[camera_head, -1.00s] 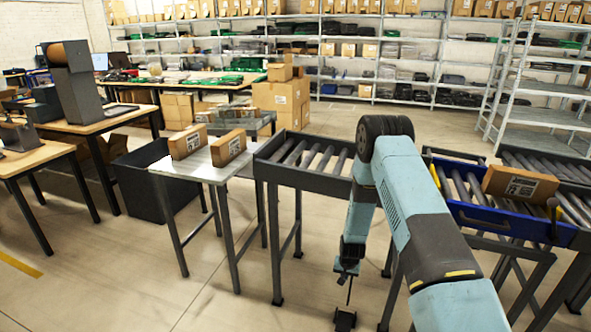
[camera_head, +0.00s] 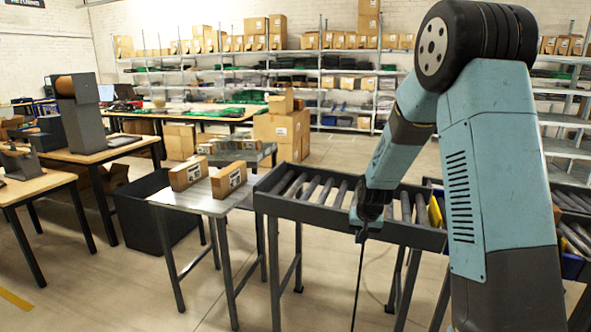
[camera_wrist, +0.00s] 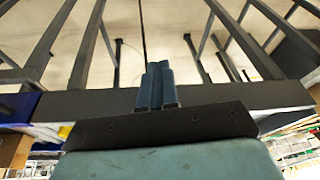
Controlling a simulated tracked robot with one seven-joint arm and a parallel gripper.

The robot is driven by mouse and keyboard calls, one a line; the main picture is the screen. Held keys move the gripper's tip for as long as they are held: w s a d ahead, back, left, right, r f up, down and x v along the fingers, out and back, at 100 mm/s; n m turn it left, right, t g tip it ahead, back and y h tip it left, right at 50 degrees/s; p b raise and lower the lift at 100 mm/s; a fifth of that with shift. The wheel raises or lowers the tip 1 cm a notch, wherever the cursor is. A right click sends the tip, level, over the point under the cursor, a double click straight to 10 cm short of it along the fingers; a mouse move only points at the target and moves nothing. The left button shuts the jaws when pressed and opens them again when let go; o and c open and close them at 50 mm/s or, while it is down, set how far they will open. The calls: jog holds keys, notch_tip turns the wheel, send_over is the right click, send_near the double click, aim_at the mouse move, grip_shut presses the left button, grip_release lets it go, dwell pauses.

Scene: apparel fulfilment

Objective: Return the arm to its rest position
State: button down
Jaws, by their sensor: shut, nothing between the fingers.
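My arm is raised high on the right of the head view, with its upper joint near the top edge and its forearm sloping down over the conveyor. In the wrist view my gripper (camera_wrist: 156,72) is shut, its two blue fingers side by side and nothing between them. In the head view the arm's dark lower end is in front of the roller conveyor (camera_head: 262,198), with a thin dark rod running down from it. The fingers cannot be made out there.
Two cartons (camera_head: 188,174) (camera_head: 229,180) lie on a metal table (camera_head: 207,205) left of the conveyor. A blue tote (camera_head: 573,267) at the right is mostly hidden behind my arm. A dark bin (camera_head: 150,218) stands left of the table. Floor in front is clear.

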jog(key=s+d+r+t, duration=0.1)
jog(key=s+d+r, duration=0.1)
jog(key=s+r, duration=1.9)
jog(key=s, duration=0.5)
jog(key=s+d+r+n, duration=0.1)
jog(key=s+r, duration=0.4)
jog(key=s, duration=0.5)
jog(key=shift+r+t, duration=0.15)
jog(key=shift+t, duration=0.25)
